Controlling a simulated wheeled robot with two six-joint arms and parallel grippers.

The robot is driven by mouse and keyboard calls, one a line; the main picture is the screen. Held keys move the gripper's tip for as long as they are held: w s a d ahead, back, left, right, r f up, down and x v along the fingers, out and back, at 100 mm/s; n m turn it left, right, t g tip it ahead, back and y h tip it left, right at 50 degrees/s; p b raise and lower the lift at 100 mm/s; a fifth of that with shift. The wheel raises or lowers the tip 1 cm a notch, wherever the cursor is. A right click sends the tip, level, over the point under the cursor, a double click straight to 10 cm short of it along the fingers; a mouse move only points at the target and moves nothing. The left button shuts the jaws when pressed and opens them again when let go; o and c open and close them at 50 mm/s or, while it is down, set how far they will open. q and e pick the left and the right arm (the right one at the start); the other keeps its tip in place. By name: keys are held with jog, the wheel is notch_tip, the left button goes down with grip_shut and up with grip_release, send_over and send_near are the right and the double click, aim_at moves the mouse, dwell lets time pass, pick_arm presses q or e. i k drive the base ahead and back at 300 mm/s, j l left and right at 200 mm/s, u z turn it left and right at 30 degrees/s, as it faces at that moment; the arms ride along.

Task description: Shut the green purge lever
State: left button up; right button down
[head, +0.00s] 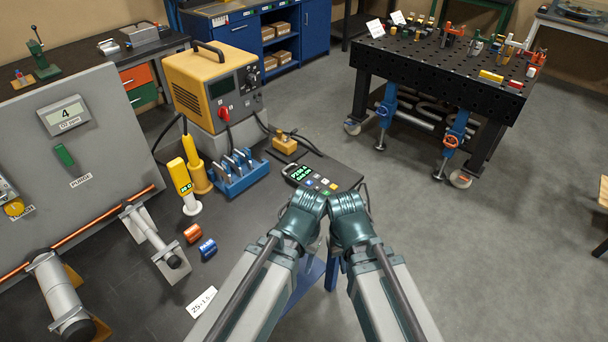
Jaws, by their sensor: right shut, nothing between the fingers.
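The green purge lever (65,155) is on the grey upright panel (110,130) at the left, above a label reading PURGE (80,181). It stands close to upright, leaning a little. My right gripper (346,204) is at the front edge of the dark bench, far to the right of the lever. It is shut and empty. My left gripper (305,205) is right beside it, also well away from the lever. The fingers of the left one are hidden behind its wrist, so its opening cannot be seen.
A display reading 4 (65,115) sits above the lever. A copper tube (105,222) runs below it with clamps.

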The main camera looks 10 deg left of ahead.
aim_at(60, 149)
jog(key=u, duration=1.75)
jog(key=l+z, duration=0.1)
jog(key=z, duration=0.15)
jog(key=k+l+z, duration=0.25)
jog(key=i+j, duration=0.1)
jog(key=j, duration=0.05)
